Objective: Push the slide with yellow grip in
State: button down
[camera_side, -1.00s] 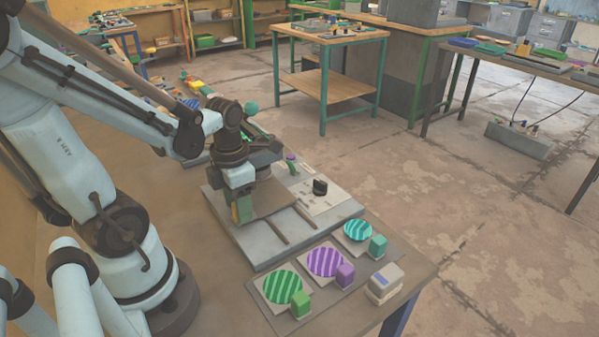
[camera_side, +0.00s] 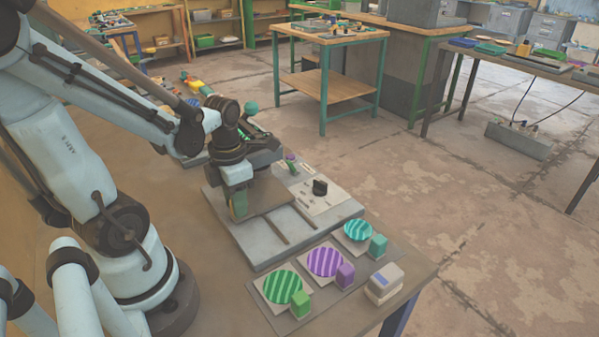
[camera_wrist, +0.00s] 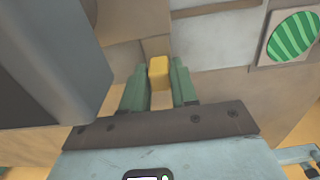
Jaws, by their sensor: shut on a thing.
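The yellow grip (camera_wrist: 158,70) shows in the wrist view as an upright block between the two green fingers of my gripper (camera_wrist: 159,88). The fingers are shut on it, one on each side. In the side view, my gripper (camera_side: 239,207) points down at the near left edge of a flat brown slide plate (camera_side: 268,198). This plate lies over the grey base of the press (camera_side: 262,243), between two dark rails. My gripper mostly hides the yellow grip in the side view, and my wrist covers part of the plate.
On a dark mat at the front right are striped discs in green (camera_side: 284,287), purple (camera_side: 325,262) and teal (camera_side: 357,230), with coloured blocks beside them. A pale block (camera_side: 385,280) stands near the table corner. A black knob (camera_side: 320,187) stands on a light panel behind the base.

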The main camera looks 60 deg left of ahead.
jog(key=shift+a, duration=1.45)
jog(key=c, duration=1)
grip_release()
jog(key=shift+o, duration=0.2)
jog(key=shift+r, duration=0.1)
notch_tip(320, 180, up, 12)
